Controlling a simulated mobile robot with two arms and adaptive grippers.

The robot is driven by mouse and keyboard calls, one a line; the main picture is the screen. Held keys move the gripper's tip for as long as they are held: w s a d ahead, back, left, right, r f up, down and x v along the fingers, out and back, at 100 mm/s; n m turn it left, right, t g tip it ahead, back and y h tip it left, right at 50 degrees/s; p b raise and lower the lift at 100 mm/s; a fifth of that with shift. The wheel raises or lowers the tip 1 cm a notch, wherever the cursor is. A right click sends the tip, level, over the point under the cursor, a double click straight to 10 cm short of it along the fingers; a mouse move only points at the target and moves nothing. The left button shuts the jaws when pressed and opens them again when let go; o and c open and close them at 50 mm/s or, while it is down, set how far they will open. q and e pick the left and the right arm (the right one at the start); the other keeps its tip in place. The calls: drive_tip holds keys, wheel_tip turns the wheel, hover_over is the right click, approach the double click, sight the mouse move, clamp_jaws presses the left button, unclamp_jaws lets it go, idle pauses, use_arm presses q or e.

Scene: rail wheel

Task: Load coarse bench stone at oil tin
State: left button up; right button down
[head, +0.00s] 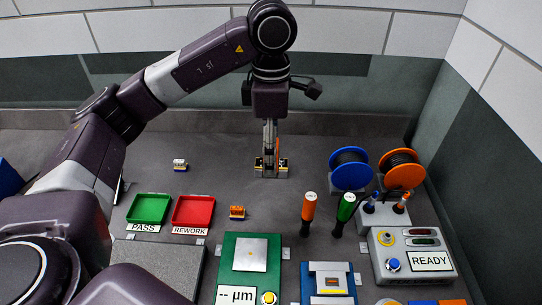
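My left gripper (270,160) points straight down at the back middle of the bench. Its fingers look close together, with a small dark and yellow piece (283,168) at the fingertips. I cannot tell whether they grip it or only stand around it. A small orange block with a dark base (237,212) lies nearer, right of the red tray. A small white block with a dark base (180,165) lies at the back left. I cannot make out a bench stone or an oil tin for certain. My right gripper is not in view.
A green PASS tray (149,209) and red REWORK tray (193,212) stand left. Blue (350,176) and orange (402,176) spools, orange (309,209) and green (346,207) handled tools, and a READY box (410,255) stand right. A green gauge plate (233,266) and blue fixture (312,282) are in front.

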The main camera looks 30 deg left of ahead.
use_arm(q)
drive_tip(key=o, duration=0.6)
drive_tip(key=c, duration=0.3)
